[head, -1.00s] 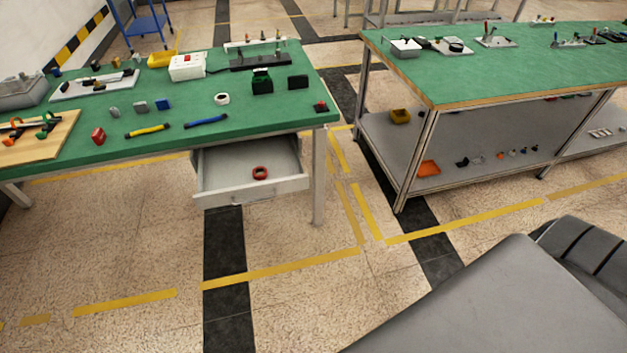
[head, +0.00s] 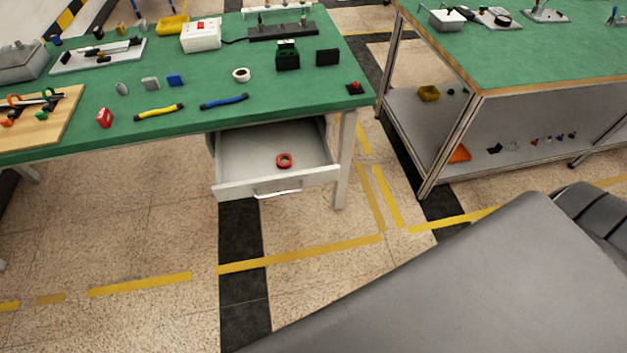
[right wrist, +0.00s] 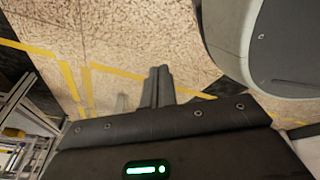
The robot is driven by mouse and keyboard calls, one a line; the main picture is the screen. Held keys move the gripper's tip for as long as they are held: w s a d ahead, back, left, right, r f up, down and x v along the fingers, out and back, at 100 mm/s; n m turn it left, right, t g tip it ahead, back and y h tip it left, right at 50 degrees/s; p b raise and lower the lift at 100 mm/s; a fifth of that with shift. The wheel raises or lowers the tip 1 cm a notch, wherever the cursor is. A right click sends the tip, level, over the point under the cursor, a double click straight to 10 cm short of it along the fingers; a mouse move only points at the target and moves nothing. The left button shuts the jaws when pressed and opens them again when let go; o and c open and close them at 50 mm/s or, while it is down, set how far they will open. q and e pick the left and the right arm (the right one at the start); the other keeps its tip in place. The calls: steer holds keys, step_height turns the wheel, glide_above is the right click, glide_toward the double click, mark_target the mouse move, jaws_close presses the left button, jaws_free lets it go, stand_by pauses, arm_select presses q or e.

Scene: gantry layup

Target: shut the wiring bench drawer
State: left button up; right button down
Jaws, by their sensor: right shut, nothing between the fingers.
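The wiring bench (head: 200,125) has a green top and stands at the left in the head view. Its drawer (head: 235,187) hangs open below the bench's right part, pulled out toward me. A thin metal handle (head: 277,194) runs along the drawer front. A red ring-shaped roll (head: 284,160) lies inside the drawer. My right gripper (right wrist: 160,78) shows in the right wrist view, its two dark fingers together and empty, over the speckled floor, away from the drawer. The drawer is not clearly seen in that view. My left gripper is in neither view.
A second green-topped bench (head: 540,62) with a lower shelf (head: 420,128) stands at the right. The wiring bench's leg (head: 345,160) is just right of the drawer. Floor with yellow tape (head: 300,253) in front of the drawer is clear.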

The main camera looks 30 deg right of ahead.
steer(key=w+d+r+n+t+b, duration=0.2)
steer(key=w+r, duration=0.1)
steer(key=w, duration=0.4)
steer(key=w+d+r+n+t+b, duration=0.2)
steer(key=w+t, duration=0.1)
steer(key=w, duration=0.4)
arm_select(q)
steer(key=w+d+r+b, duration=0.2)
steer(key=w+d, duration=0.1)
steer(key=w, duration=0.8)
arm_select(e)
steer(key=n+t+y+b, duration=0.65)
steer(key=n+y, duration=0.25)
steer(key=n, duration=0.7)
glide_toward(303, 175)
steer(key=s, duration=0.7)
arm_select(q)
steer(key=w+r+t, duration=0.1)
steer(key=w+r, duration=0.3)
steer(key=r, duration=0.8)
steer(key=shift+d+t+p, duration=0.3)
steer(key=shift+p, duration=0.05)
arm_select(e)
steer(key=shift+w+a, duration=0.55)
steer(key=shift+w, duration=1.45)
steer(key=shift+w+a, duration=0.6)
steer(key=shift+w, duration=1.4)
steer(key=shift+w+a, duration=0.55)
steer(key=shift+w, duration=1.45)
